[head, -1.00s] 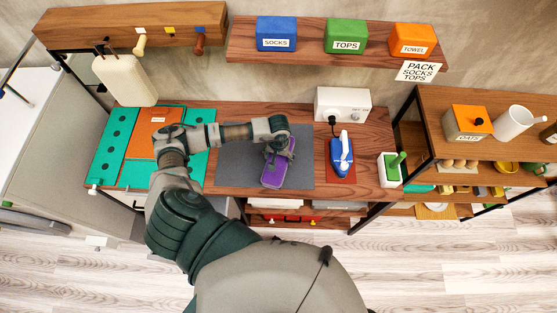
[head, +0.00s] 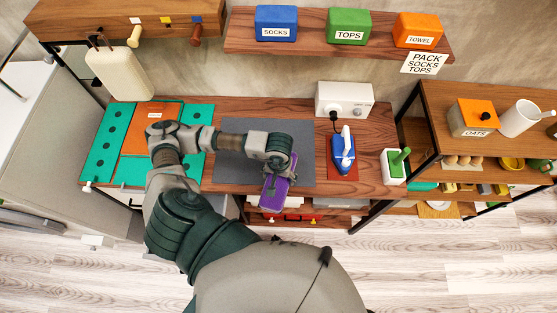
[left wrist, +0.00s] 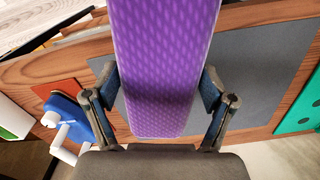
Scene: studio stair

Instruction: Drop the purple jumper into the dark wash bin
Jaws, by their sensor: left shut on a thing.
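The purple jumper (head: 273,192) is a folded, flat oblong with a patterned knit. My left gripper (head: 277,176) is shut on it over the front part of the grey mat, and the jumper's near end overlaps the bench's front edge in the head view. In the left wrist view the jumper (left wrist: 165,60) runs between the two fingers of the gripper (left wrist: 158,82), with the grey mat behind it. My arm covers part of the jumper in the head view. I cannot make out a dark wash bin in either view. My right gripper is not in view.
The wooden bench (head: 375,165) holds the grey mat (head: 230,172), a blue iron (head: 343,152), a white box (head: 345,97) and a teal and orange folding board (head: 105,140). Blue, green and orange bins stand on the wall shelf (head: 240,47). A lower shelf sits under the bench.

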